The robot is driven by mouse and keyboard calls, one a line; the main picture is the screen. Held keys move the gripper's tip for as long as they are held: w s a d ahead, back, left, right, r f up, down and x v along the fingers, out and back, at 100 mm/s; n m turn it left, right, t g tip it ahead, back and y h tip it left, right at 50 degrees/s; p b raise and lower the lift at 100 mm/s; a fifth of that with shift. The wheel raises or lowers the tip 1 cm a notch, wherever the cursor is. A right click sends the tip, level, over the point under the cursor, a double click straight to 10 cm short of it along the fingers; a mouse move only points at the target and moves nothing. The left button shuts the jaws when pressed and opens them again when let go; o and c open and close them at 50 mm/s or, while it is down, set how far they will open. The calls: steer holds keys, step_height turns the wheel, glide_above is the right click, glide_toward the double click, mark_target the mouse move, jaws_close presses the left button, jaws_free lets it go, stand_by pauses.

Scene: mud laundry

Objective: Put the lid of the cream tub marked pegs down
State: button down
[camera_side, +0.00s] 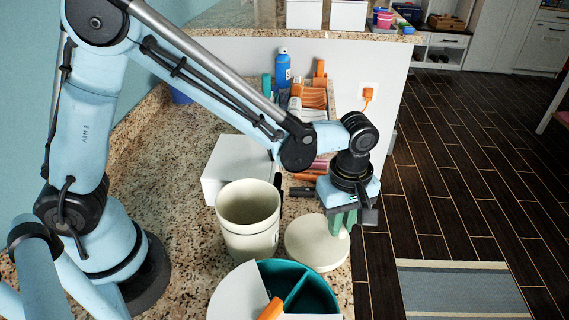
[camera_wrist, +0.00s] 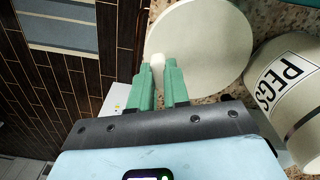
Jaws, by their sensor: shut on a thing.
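The cream tub (camera_side: 247,235) stands open and upright on the speckled counter; its PEGS label shows in the wrist view (camera_wrist: 285,85). Its round cream lid (camera_side: 312,247) lies flat just right of the tub in the side view, at or very near the counter; I cannot tell if it touches. The lid (camera_wrist: 210,40) also shows in the wrist view, with a pale knob (camera_wrist: 157,60). My gripper (camera_side: 342,222) points down over the lid, its green fingers (camera_wrist: 159,68) shut on the knob.
A round teal divided container (camera_side: 325,290) with a white part-cover and orange handle stands in front. A white box (camera_side: 232,160) is behind the tub. Bottles, including a blue one (camera_side: 283,68), stand farther back. The counter's right edge is close to the lid, with dark floor (camera_side: 440,190) beyond.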

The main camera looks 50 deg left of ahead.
steer(key=shift+f, duration=0.3)
steer(key=c, duration=1.1)
jaws_free()
steer(key=shift+r, duration=0.15)
step_height(320, 180, up, 12)
steer(key=s+a+m+t, duration=0.2)
steer(key=a+m, duration=0.2)
steer(key=a, duration=0.1)
steer(key=s+a+m+t, duration=0.2)
steer(key=a+m, duration=0.2)
steer(key=a, duration=0.2)
steer(key=s+a+m+t, duration=0.2)
steer(key=a+m, duration=0.2)
steer(key=a, duration=0.2)
steer(key=shift+s+r+m+t, duration=0.1)
steer(key=shift+s+m+t, duration=0.05)
steer(key=shift+m+t, duration=0.25)
steer(key=shift+s+a+m, duration=0.15)
steer(key=shift+a+m, duration=0.2)
steer(key=shift+m, duration=0.05)
